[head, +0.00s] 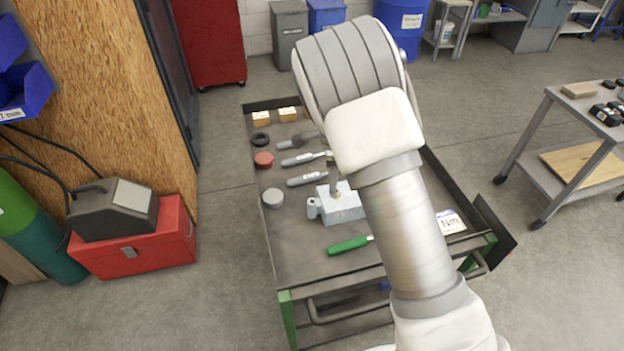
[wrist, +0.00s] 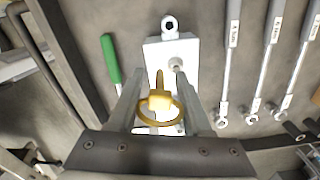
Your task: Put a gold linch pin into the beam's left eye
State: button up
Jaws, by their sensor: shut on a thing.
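A gold linch pin (wrist: 160,101) with a ring is between the two fingers of my gripper (wrist: 160,82) in the wrist view. Its stem points away from the palm, over a pale block (wrist: 155,50) that I take to be the beam. A short round post (wrist: 177,64) stands on the block near the pin's tip; whether they touch I cannot tell. A round eye (wrist: 169,24) projects from the block's far end. In the head view the block (head: 345,208) lies on the cart with the eye (head: 312,208) at its left; my arm hides most of the gripper.
The cart top (head: 300,250) also holds a green-handled tool (head: 348,245), several wrenches (head: 306,179), a red round tin (head: 263,160) and a grey one (head: 273,197). A raised rim (head: 450,185) runs along its right side. The cart's front left top is clear.

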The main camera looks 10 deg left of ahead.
aim_at(312, 204)
jog(key=a+f+m+b, duration=0.2)
jog(key=a+f+m, duration=0.1)
jog(key=a+f, duration=0.2)
jog(key=shift+f+b, duration=0.4)
jog(key=shift+f, duration=0.3)
jog(key=shift+f, duration=0.15)
dwell(0.5)
jog(key=shift+f+b, duration=1.7)
jog(key=shift+f, duration=1.1)
jog(key=o, duration=1.3)
jog(key=shift+c, duration=0.2)
